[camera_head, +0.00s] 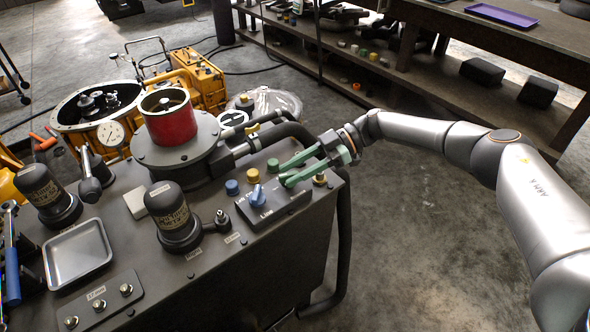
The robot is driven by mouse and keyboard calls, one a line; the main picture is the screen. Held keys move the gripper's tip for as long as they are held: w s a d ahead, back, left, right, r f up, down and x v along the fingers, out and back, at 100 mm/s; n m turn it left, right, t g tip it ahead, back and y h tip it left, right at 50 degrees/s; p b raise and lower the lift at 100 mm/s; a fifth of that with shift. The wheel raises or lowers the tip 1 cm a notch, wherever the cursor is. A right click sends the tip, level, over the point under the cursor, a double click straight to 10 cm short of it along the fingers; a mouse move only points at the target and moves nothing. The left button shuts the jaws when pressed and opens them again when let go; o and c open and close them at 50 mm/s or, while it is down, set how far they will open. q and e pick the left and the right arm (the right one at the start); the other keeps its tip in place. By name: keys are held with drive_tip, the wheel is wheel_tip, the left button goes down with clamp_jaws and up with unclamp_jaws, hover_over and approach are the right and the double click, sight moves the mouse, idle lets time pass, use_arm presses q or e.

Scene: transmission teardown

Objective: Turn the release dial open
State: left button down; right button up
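A blue dial (257,196) with a raised grip sits on a small dark labelled panel (274,212) at the right end of the dark bench top. The label print is too small to read. My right gripper (282,176), with green fingers, reaches in from the right. Its two fingers are apart with nothing visible between them. The fingertips are just right of and slightly behind the dial, apart from it in the picture. My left gripper is not in view.
Blue and yellow caps (252,175) stand behind the panel. Left of it are a black cylinder (172,217), a red-topped housing (168,124) and a metal tray (77,254). A dark hose (345,235) runs down the bench's right side. Open floor lies right of the bench.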

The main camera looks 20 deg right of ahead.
drive_tip(key=b+v, duration=0.2)
drive_tip(key=v, duration=1)
drive_tip(key=shift+d+b, duration=0.3)
drive_tip(key=shift+b, duration=0.1)
